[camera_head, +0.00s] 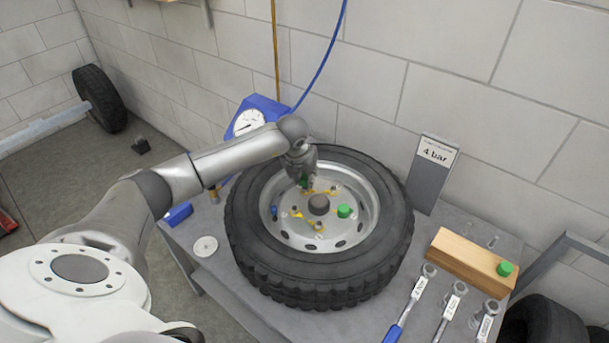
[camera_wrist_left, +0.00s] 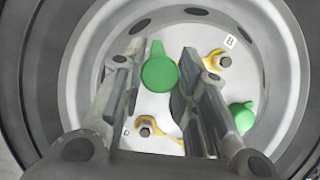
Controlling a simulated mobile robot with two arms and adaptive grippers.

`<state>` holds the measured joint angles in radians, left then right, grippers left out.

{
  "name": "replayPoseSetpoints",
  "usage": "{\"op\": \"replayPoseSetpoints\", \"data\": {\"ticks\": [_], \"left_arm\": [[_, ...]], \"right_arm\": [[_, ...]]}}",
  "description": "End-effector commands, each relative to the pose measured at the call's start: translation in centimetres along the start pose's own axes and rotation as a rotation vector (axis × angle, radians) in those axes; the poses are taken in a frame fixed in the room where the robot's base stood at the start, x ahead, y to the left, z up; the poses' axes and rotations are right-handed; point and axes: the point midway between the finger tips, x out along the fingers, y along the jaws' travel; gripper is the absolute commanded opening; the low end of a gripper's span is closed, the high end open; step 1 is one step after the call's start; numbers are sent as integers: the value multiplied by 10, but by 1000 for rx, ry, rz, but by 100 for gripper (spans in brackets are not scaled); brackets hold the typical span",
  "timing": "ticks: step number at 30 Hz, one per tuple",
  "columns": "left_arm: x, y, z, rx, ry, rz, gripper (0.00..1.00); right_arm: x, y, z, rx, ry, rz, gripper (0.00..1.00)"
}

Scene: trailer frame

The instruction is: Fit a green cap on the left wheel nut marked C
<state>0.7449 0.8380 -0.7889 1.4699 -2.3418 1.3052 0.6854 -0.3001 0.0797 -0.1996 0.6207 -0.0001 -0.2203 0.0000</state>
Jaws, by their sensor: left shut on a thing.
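The wheel (camera_head: 250,245) lies flat on the grey table, with a dark hub (camera_head: 319,205) and several nuts with yellow pointers. My left gripper (camera_head: 304,180) reaches down over the far side of the rim. It is shut on a green cap (camera_wrist_left: 160,72), which shows between the fingers in the left wrist view; I cannot tell whether it sits on a nut. A second green cap (camera_head: 344,211) is right of the hub and also shows in the wrist view (camera_wrist_left: 242,116). There, one nut (camera_wrist_left: 224,62) is marked B; another nut (camera_wrist_left: 146,127) has a label too small to read surely. My right gripper is not in view.
A wooden block (camera_head: 465,258) with a green cap (camera_head: 505,268) stands at the right. Several tagged wrenches (camera_head: 417,290) lie before it. A "4 bar" sign (camera_head: 433,165) stands behind the tyre. A blue gauge unit (camera_head: 262,104) is behind my left forearm, near the wall.

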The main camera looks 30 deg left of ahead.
Motion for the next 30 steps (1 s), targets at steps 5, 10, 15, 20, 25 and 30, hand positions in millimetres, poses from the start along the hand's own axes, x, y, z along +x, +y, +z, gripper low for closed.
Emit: {"op": "replayPoseSetpoints", "data": {"ticks": [5, 10, 15, 20, 25, 30], "left_arm": [[6, 0, -2, 0, 0, 0, 19], [12, 0, -5, 0, 0, 0, 19], [17, 0, -7, 0, 0, 0, 19], [23, 0, -9, 0, 0, 0, 19], [28, 0, -11, 0, 0, 0, 19], [28, 0, -12, 0, 0, 0, 19]], "right_arm": [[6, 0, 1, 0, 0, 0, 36], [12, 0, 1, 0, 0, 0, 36], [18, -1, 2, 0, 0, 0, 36], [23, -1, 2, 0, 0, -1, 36], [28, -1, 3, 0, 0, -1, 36], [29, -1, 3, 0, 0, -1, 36]]}}
